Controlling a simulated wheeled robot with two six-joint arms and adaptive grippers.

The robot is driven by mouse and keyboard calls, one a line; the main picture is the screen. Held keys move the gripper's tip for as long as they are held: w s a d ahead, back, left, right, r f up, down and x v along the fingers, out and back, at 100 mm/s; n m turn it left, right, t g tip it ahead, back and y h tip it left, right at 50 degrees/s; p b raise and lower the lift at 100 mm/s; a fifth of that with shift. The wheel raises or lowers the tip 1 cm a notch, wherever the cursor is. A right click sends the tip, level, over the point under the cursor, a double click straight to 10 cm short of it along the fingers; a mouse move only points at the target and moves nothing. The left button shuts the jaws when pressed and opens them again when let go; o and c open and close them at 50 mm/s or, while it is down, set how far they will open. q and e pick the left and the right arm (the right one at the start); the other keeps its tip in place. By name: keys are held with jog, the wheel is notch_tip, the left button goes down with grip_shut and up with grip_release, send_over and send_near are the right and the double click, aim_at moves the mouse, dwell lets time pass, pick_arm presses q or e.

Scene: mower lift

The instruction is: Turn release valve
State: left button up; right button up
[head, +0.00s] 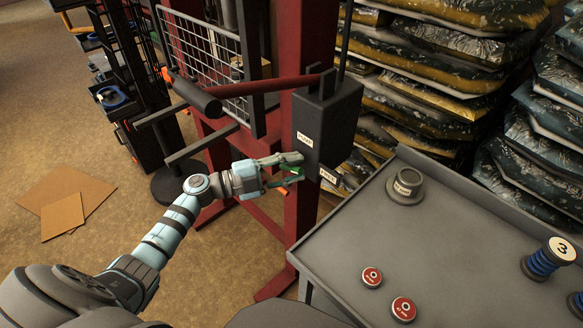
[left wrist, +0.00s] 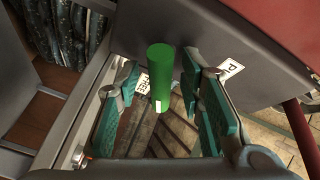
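The release valve shows as a green cylinder-shaped handle (left wrist: 160,72) on the dark grey pump box (head: 325,118). In the head view a small green part of the valve (head: 291,171) shows between my left fingers. My left gripper (head: 294,169) is at the lower left side of the box. In the left wrist view its teal finger pads stand open on both sides of the valve, with gaps between pads and handle. White labels are on the box, one above the valve (head: 304,139) and one to its right (head: 328,175). My right gripper is not in view.
A red lift frame (head: 300,60) stands behind the box, with a dark-gripped red lever (head: 195,95) reaching left. A grey table (head: 455,235) at the right carries red discs (head: 403,308), a grey knob (head: 406,185) and blue spring pieces (head: 545,262). Stacked bags (head: 420,80) fill the back.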

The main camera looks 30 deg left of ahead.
pick_arm(q)
jog(key=shift+c, duration=0.2)
grip_shut()
jog(key=m+p, duration=0.1)
jog(key=p, duration=0.1)
jog(key=m+y+p, duration=0.1)
jog(key=p, duration=0.1)
jog(key=shift+s+r+m+g, duration=0.15)
jog(key=shift+r+m+g, duration=0.2)
jog(key=shift+m+g, duration=0.05)
jog(key=shift+f+m+y+p, duration=0.15)
jog(key=shift+m+y+p, duration=0.2)
jog(key=shift+m+y, duration=0.05)
jog(key=shift+f, duration=0.35)
jog(key=shift+o, duration=0.2)
grip_release()
